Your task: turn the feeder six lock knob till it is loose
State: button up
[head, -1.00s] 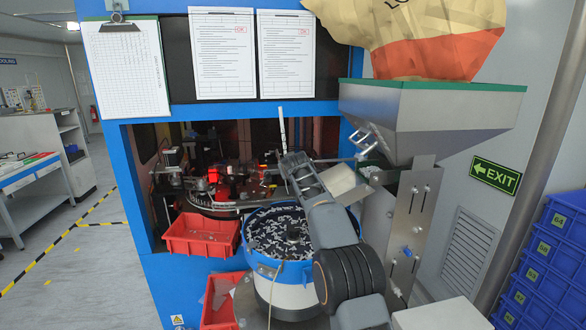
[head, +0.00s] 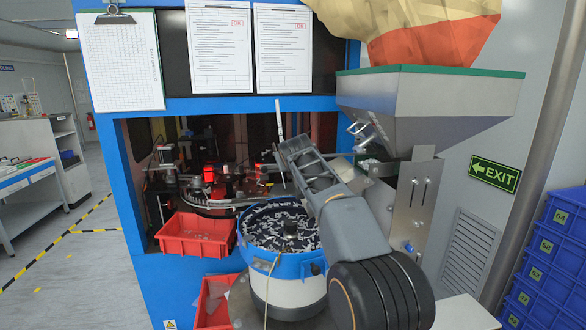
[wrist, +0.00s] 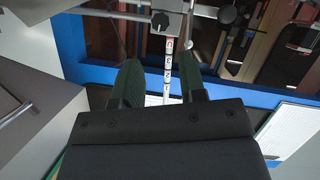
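My gripper (wrist: 159,64) shows in the wrist view with its two dark green fingers apart and nothing held between them. A round black knob (wrist: 228,14) is farther right. I cannot tell which is the feeder six lock knob; no label for it is readable. A white numbered scale (wrist: 168,62) stands behind the finger gap; a thin white upright strip shows in the head view (head: 280,130). In the head view my arm hides the gripper's fingertips.
The blue-rimmed bowl (head: 258,262) full of small parts stands below my arm. The steel hopper (head: 425,105) and its bracket (head: 412,205) with a blue knob (head: 409,246) are to the right. Blue crates (head: 550,262) stand at far right.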

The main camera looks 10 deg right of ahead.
jog(key=shift+b+v, duration=0.5)
jog(key=shift+v, duration=1.5)
